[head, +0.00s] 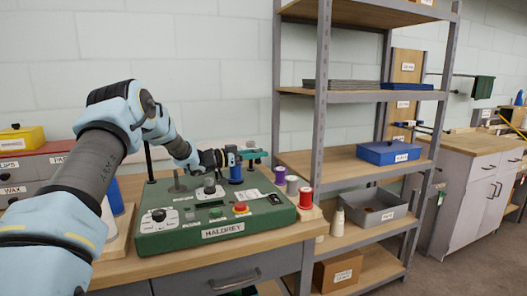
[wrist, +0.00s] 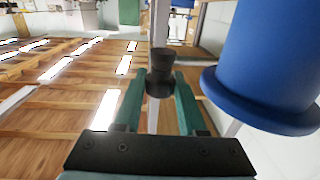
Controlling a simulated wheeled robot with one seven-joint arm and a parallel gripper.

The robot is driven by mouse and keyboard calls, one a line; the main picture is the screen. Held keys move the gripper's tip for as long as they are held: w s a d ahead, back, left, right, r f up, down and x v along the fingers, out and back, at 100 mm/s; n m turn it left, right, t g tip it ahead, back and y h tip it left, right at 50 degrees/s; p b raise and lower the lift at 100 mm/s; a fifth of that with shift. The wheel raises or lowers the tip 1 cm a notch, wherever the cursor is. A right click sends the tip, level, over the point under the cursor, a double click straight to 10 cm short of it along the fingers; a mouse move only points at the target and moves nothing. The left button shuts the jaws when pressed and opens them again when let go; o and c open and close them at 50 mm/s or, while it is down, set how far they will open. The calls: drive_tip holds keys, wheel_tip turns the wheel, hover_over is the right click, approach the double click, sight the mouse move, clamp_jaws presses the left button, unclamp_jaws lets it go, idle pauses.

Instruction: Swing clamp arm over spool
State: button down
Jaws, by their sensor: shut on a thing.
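The green machine (head: 215,222) stands on the wooden bench. A blue spool (head: 236,173) sits upright at its back right; it also looms large at the right of the wrist view (wrist: 268,65). My gripper (head: 256,155), with teal fingers, is level with the spool's top in the head view. In the wrist view my gripper (wrist: 160,92) is shut on a black stepped knob (wrist: 160,70), apart from the spool in the picture. The knob seems to belong to the clamp arm. The arm itself is not clearly visible, and my gripper hides that area in the head view.
Purple (head: 280,175), grey (head: 292,185) and red (head: 305,198) spools stand right of the machine. A metal shelf post (head: 319,110) rises close behind them. A dark upright post (head: 149,160) stands at the machine's back left. Drawers (head: 25,170) sit at the left.

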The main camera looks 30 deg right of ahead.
drive_tip(key=shift+w+a+r, duration=0.1)
drive_tip(key=shift+a, duration=0.1)
drive_tip(key=shift+c, duration=2.4)
unclamp_jaws()
wheel_tip(320, 180, up, 10)
drive_tip(key=b, duration=0.2)
drive_tip(key=shift+b, duration=0.3)
